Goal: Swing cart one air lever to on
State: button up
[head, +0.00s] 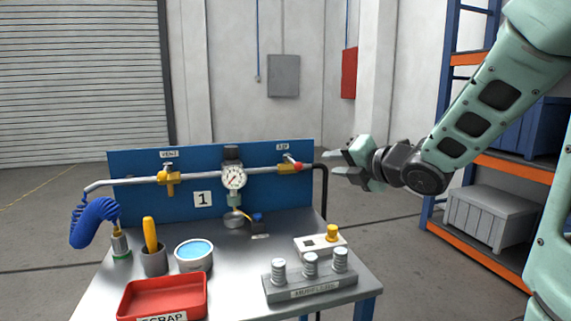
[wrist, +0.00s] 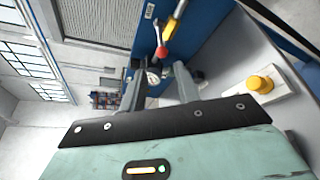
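The air lever (head: 298,166) has a red knob and sits on a yellow valve at the right end of the pipe on cart one's blue panel (head: 265,201). An air tag (head: 283,146) is above it. In the wrist view the red knob (wrist: 162,52) shows just beyond the fingertips, with its yellow valve (wrist: 173,29) behind. My gripper (head: 331,163) is open and just right of the knob, pointing left at it. A small gap shows between them in the head view. The fingers (wrist: 158,82) hold nothing.
A yellow vent valve (head: 168,181) and a round gauge (head: 234,178) share the pipe. The cart top carries a red scrap tray (head: 160,298), a blue-filled tub (head: 193,254), a fittings block (head: 309,277) and a yellow-button box (head: 320,243). A blue-orange shelf (head: 480,228) stands right.

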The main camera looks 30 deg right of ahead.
aim_at(294, 163)
jog(key=p+x, duration=0.9)
jog(key=x, duration=0.7)
jog(key=shift+w+f, duration=0.15)
jog(key=shift+w, duration=0.15)
grip_shut()
